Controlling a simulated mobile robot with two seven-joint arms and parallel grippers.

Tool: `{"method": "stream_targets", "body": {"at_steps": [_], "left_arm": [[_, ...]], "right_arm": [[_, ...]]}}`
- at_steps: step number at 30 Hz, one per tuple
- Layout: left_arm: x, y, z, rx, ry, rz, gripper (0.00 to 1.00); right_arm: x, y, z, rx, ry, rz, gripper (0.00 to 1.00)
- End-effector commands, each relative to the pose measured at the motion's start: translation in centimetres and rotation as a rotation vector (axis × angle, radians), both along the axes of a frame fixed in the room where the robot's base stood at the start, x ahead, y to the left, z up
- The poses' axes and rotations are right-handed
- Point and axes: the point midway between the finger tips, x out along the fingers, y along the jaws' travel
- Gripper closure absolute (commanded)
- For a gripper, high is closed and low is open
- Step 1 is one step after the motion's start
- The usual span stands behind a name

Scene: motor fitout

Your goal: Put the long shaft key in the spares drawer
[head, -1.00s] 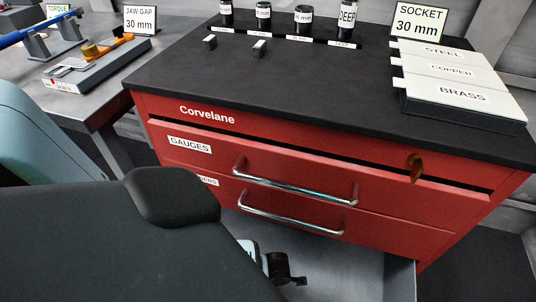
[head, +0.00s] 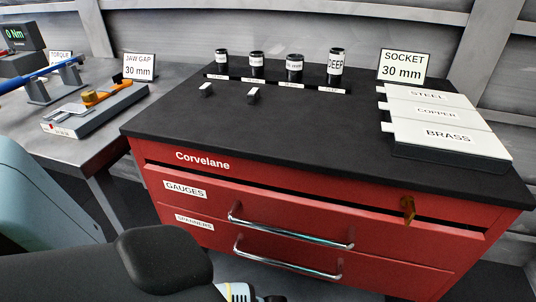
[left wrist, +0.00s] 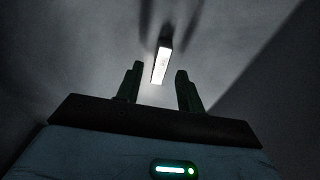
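In the left wrist view a narrow, bright metal bar, seemingly the long shaft key (left wrist: 161,62), lies on a dim grey surface just beyond my left gripper (left wrist: 157,72). The fingers are apart, with a gap on each side of the bar, and neither touches it. In the head view my left gripper (head: 240,292) is low, cut off by the bottom edge, its fingertips hidden. Below the red drawer fronts, part of an open grey drawer (head: 320,292) shows; its label is out of view. My right gripper is not in view.
Two small metal blocks (head: 253,95) lie on the black cabinet top (head: 290,130). Sockets (head: 295,68) stand behind them, and a STEEL, COPPER, BRASS case (head: 445,152) is at right. The GAUGES and SPANNERS drawers (head: 290,222) look shut. A brass key (head: 408,208) projects from the front.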

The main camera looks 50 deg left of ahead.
Motion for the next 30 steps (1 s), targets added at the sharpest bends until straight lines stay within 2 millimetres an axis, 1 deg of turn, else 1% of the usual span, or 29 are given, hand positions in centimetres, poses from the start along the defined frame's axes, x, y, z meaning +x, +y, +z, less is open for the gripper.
{"method": "stream_targets", "body": {"at_steps": [1, 6, 9, 13, 16, 19, 28, 30], "left_arm": [[0.2, -0.1, 1.4, -0.001, -0.005, -0.003, 0.62], [0.5, -0.4, 4.9, -0.001, -0.005, -0.002, 0.62], [0.6, -0.7, 6.7, -0.002, -0.004, -0.002, 0.62], [0.6, -0.9, 8.6, -0.001, -0.004, -0.002, 0.62], [0.7, -1.0, 9.5, -0.001, -0.003, -0.002, 0.62], [0.6, -1.0, 9.9, 0.000, 0.000, -0.001, 0.62], [0.6, -1.1, 10.0, -0.001, 0.001, -0.001, 0.62], [0.6, -1.1, 10.0, -0.001, 0.001, -0.001, 0.62]], "right_arm": [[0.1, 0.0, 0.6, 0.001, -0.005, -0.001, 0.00], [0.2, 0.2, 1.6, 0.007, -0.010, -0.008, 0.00], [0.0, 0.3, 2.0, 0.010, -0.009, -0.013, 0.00], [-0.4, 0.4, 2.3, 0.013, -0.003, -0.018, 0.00], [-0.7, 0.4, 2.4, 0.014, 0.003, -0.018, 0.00], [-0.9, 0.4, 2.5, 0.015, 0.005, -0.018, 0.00], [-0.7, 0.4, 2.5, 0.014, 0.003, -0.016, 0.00], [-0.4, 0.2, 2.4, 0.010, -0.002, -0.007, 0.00]]}}
